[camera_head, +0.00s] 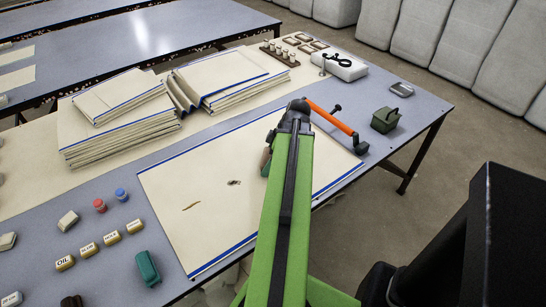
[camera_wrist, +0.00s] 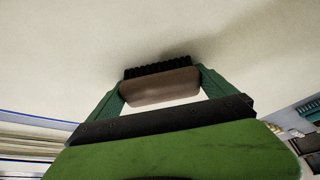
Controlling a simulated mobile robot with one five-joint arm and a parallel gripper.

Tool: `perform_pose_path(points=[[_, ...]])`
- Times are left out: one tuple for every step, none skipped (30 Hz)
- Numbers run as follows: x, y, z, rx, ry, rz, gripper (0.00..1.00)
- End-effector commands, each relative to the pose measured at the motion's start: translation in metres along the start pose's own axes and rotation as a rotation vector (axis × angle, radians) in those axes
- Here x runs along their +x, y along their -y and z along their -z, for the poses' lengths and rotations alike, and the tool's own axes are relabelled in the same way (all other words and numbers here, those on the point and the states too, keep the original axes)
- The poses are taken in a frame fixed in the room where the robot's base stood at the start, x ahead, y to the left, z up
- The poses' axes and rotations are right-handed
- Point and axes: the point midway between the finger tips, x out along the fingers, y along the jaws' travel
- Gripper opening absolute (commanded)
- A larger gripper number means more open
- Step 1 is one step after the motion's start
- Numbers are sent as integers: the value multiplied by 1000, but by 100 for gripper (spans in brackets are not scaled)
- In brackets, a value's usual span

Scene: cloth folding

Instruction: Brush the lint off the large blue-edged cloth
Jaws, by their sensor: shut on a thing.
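The large cream cloth with blue edges (camera_head: 215,225) lies flat on the grey table. Two lint marks show on it: a thin brown streak (camera_head: 192,206) and a small dark tuft (camera_head: 234,182). In the wrist view my gripper (camera_wrist: 160,88) is shut on a brush with a brown wooden back (camera_wrist: 160,87) and black bristles. The bristles face the cream cloth (camera_wrist: 90,50); I cannot tell whether they touch it. In the head view my arm hides most of the gripper and the cloth's right-middle part.
Stacked folded cloths (camera_head: 120,125) stand at the back left. Labelled blocks (camera_head: 88,250), red (camera_head: 99,205) and blue (camera_head: 121,194) pieces and a green object (camera_head: 147,268) lie front left. An orange-handled tool (camera_head: 332,120) and a dark green box (camera_head: 385,119) are at the right.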

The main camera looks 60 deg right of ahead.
Motion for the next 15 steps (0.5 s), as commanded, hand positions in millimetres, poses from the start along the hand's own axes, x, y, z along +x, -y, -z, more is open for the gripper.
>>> perform_pose_path(points=[[2, 7, 4, -3, 0, 3, 57], [2, 9, 6, -2, 0, 3, 57], [3, 12, 9, -2, 0, 3, 57], [4, 14, 11, -2, 0, 3, 57], [5, 16, 13, -2, 0, 3, 57], [6, 18, 16, -2, 0, 3, 57], [6, 20, 17, -1, 0, 3, 57], [6, 20, 18, -1, 0, 2, 57], [6, 20, 18, -1, 0, 2, 57], [6, 20, 18, 0, 0, 2, 57], [6, 20, 18, 0, 0, 2, 57], [8, 20, 17, 0, 0, 1, 57], [10, 19, 16, 0, 0, 1, 57], [10, 19, 16, 0, 0, 1, 57], [10, 19, 16, 0, 0, 1, 57]])
